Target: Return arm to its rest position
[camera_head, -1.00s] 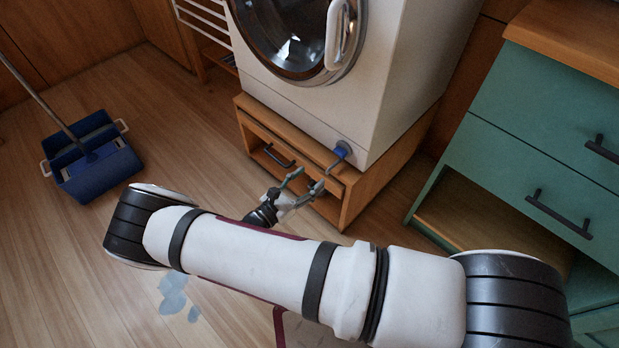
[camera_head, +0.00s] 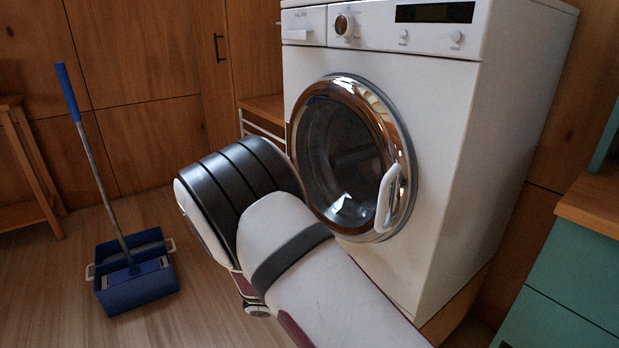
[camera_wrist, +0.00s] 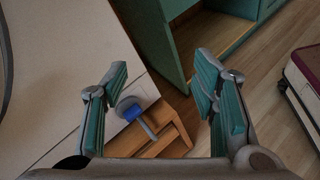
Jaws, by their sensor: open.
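My gripper (camera_wrist: 163,98) shows in the wrist view with its two green-padded fingers spread wide apart and nothing between them. Below and beyond the fingers is a blue-and-grey fitting (camera_wrist: 133,112) at the lower corner of the washing machine, apart from the fingers. In the head view my white and black arm fills the lower middle, in front of the washing machine (camera_head: 450,150), and hides its lower left part. The gripper's fingers are hidden there behind the arm. The machine's round door (camera_head: 345,160) looks shut.
A blue mop bucket (camera_head: 135,285) with a mop stands on the floor at left. A green cabinet (camera_head: 570,285) is close at right. A wooden plinth (camera_wrist: 170,140) is under the machine. Open floor (camera_head: 60,300) lies around the bucket.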

